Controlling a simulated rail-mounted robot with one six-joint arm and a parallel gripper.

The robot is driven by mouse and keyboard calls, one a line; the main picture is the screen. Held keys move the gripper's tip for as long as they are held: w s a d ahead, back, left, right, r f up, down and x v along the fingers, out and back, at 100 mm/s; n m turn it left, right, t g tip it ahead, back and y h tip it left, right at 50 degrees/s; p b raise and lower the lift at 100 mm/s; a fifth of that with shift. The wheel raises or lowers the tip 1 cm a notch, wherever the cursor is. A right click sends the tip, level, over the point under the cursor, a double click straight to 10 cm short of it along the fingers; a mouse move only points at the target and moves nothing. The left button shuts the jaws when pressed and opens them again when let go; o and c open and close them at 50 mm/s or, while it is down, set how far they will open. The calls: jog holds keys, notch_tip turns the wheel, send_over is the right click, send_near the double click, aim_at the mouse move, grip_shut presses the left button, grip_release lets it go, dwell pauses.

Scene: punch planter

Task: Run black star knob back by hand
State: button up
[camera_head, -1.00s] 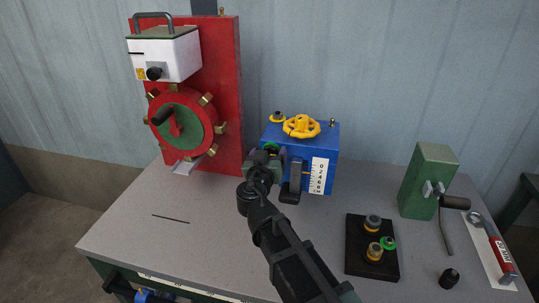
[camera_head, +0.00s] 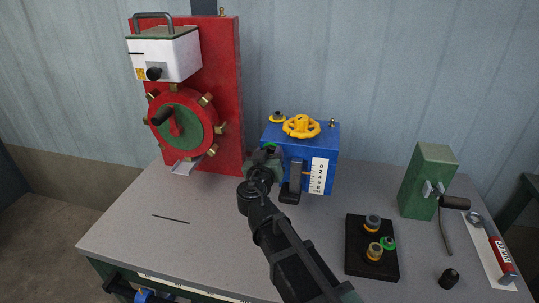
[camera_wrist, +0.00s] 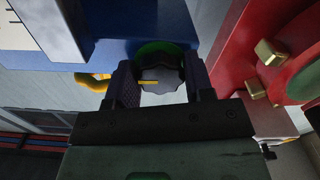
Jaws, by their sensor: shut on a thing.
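The black star knob (camera_wrist: 160,76) shows in the wrist view as a dark lobed knob with a yellow mark, in front of a green ring (camera_wrist: 155,48) on the blue box (camera_wrist: 100,47). My gripper (camera_wrist: 162,84) has one finger on each side of the knob and is shut on it. In the head view my gripper (camera_head: 267,154) is at the left part of the front of the blue box (camera_head: 325,146) and hides the knob. Part of the green ring (camera_head: 270,147) shows above it.
A red panel (camera_head: 225,60) with a red wheel (camera_head: 187,99) stands close left of my gripper. The box bears a yellow handwheel (camera_head: 301,126), a lever (camera_head: 294,180) and a scale (camera_head: 318,176). A black tray (camera_head: 360,263) lies right of my arm. The left tabletop is clear.

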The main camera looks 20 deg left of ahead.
jog(key=n, duration=1.3)
jog(key=shift+n, duration=0.4)
jog(key=n, duration=1.3)
jog(key=o, duration=0.9)
jog(key=shift+o, duration=0.2)
jog(key=shift+s, duration=0.1)
